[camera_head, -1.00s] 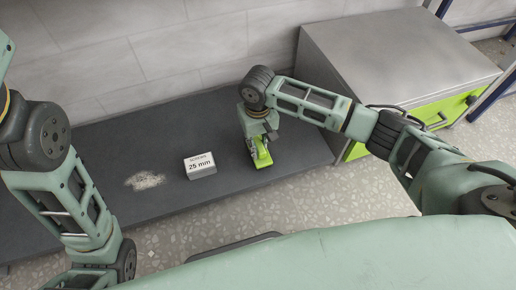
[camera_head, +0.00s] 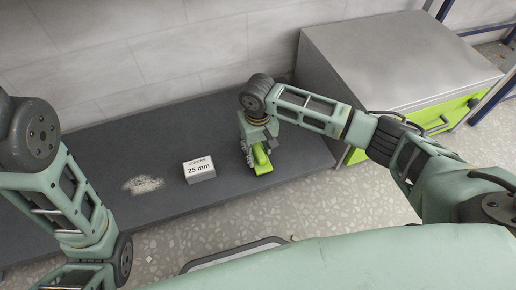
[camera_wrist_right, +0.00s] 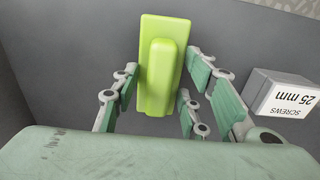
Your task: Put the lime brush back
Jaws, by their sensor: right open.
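The lime brush (camera_head: 262,160) lies on the dark grey bench top (camera_head: 110,160), near its right end. In the right wrist view the lime brush (camera_wrist_right: 162,62) shows from above, with a raised handle along a flat body. My right gripper (camera_head: 256,152) is down over the brush in the head view. In the right wrist view its fingers (camera_wrist_right: 158,95) are spread open on both sides of the handle, with gaps visible. My left arm is at the left of the head view, but its gripper is out of view.
A pale patch of dust (camera_head: 143,185) lies further left. A grey cabinet (camera_head: 400,60) with a lime drawer (camera_head: 440,118) stands at the right.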

